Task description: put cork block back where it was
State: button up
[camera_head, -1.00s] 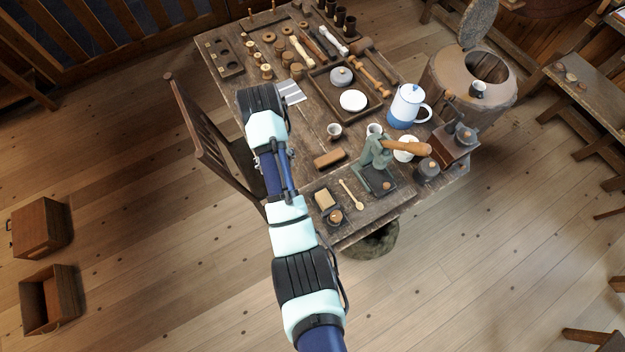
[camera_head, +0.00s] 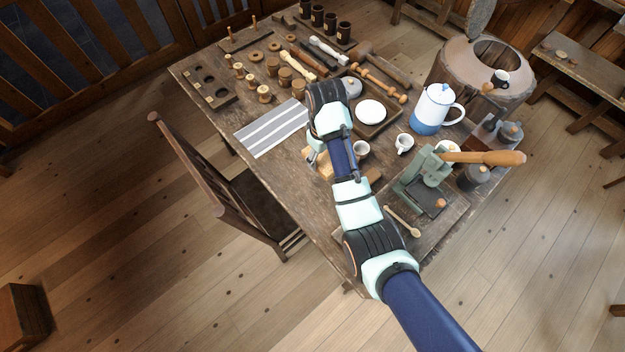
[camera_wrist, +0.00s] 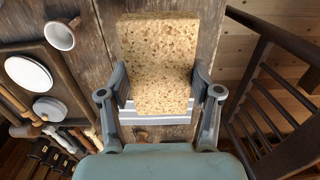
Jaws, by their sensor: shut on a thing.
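The cork block (camera_wrist: 158,50) is a speckled tan slab that fills the upper middle of the wrist view. My gripper (camera_wrist: 160,85) is shut on it, with one finger pad on each side. In the head view a tan part of the block (camera_head: 318,160) shows left of my arm, over the table's near left part. My forearm hides the rest there. The block appears to be held above the tabletop, but the exact gap cannot be told. A grey-and-white striped cloth (camera_head: 272,128) lies left of my gripper and shows behind the block in the wrist view.
A tray with a white disc (camera_head: 370,111), a white-and-blue jug (camera_head: 434,108) and a green press (camera_head: 424,172) stand further right. A wooden chair (camera_head: 215,190) stands at the table's left edge. Spools (camera_head: 264,94) stand behind.

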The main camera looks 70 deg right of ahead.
aim_at(320, 188)
notch_tip(320, 188, down, 18)
jog(key=b, duration=0.5)
jog(key=shift+r, duration=0.2)
jog(key=shift+w, duration=0.1)
jog(key=shift+f, duration=0.15)
jog(key=o, duration=1.1)
notch_tip(320, 188, up, 12)
jog(key=p, duration=0.4)
jog(key=shift+r, duration=0.2)
